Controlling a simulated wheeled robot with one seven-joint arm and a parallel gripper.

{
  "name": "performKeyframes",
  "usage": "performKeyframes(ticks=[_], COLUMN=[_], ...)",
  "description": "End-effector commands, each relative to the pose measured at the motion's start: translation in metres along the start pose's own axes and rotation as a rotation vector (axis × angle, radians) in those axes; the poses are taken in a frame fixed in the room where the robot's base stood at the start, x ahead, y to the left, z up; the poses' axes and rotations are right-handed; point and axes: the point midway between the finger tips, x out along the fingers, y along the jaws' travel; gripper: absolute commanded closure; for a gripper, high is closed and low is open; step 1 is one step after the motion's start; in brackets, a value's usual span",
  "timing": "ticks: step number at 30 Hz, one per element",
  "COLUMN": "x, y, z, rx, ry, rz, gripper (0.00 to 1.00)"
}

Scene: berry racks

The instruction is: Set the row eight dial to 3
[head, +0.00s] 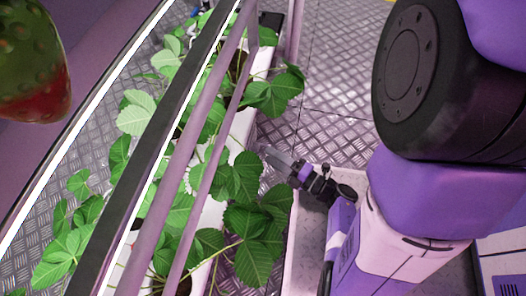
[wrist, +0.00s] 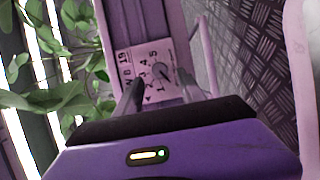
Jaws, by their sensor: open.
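In the wrist view, a pale panel (wrist: 127,58) with dark printed figures is set in a pink frame, and its lettering is partly readable. A small round grey dial (wrist: 161,71) sits on it with numbers around it. Which number the dial points to is too small to tell. Whether a finger touches the dial cannot be told. The fingers cover part of the panel's lower edge. The dial is not seen in the head view.
Strawberry plants (head: 240,180) grow in a white trough behind pink and dark rails (head: 175,165). A red-green berry (head: 32,65) hangs close at the upper left. A pale-rimmed tray (head: 292,235) is beside my arm. Patterned metal floor (head: 335,60) is open at the top.

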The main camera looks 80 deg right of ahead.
Motion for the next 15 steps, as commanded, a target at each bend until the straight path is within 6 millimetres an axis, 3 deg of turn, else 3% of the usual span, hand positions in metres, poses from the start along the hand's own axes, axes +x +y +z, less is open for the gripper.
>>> performKeyframes(ticks=[7, 15], x=[0.031, 0.040], y=[-0.001, 0.001], z=[0.001, 0.001], rx=[-0.001, 0.001], ry=[-0.003, 0.000], rz=[0.002, 0.001], gripper=[0.53, 0.53])
